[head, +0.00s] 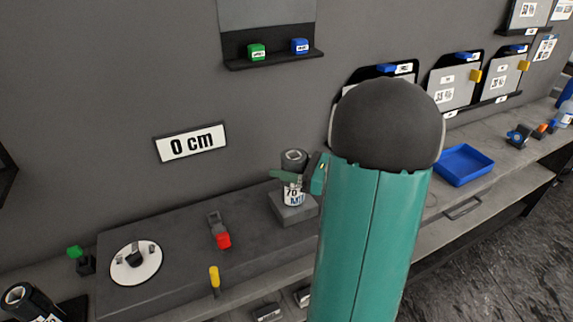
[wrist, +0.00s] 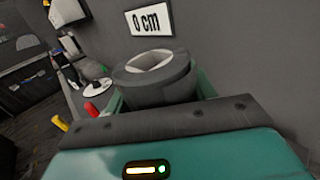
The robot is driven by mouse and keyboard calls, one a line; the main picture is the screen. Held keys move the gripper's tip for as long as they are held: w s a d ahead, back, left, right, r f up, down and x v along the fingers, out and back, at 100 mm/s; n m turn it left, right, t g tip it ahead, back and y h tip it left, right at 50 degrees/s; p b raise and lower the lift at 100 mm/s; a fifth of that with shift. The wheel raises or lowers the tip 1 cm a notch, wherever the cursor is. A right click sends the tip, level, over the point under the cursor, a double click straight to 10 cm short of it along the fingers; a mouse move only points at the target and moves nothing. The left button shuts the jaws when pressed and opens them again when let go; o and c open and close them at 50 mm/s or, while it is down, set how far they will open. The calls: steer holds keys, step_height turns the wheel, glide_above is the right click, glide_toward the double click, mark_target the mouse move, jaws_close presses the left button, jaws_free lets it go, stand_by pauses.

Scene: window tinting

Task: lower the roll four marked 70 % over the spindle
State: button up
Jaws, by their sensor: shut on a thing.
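The roll (head: 292,195) has a dark wrap, a white core and a white label reading "70" with cut-off letters below. My gripper (head: 298,176) is shut on the roll around its upper part, and the roll looks upright. A grey square block (head: 293,210) on the bench lies directly under the roll. No spindle shows; any spindle there is hidden by the roll. I cannot tell whether the roll touches the block.
A "0 cm" sign (head: 191,142) hangs on the wall behind. A red-ended tool (head: 221,236), a yellow-handled tool (head: 214,277) and a white disc (head: 136,265) lie to the left. A blue tray (head: 464,165) sits to the right. The bench around the block is clear.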

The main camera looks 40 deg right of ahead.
steer(key=o, duration=1.3)
steer(key=shift+c, duration=0.2)
steer(key=shift+s, duration=0.1)
steer(key=v, duration=1.3)
steer(key=shift+s, duration=0.3)
steer(key=shift+d, duration=0.15)
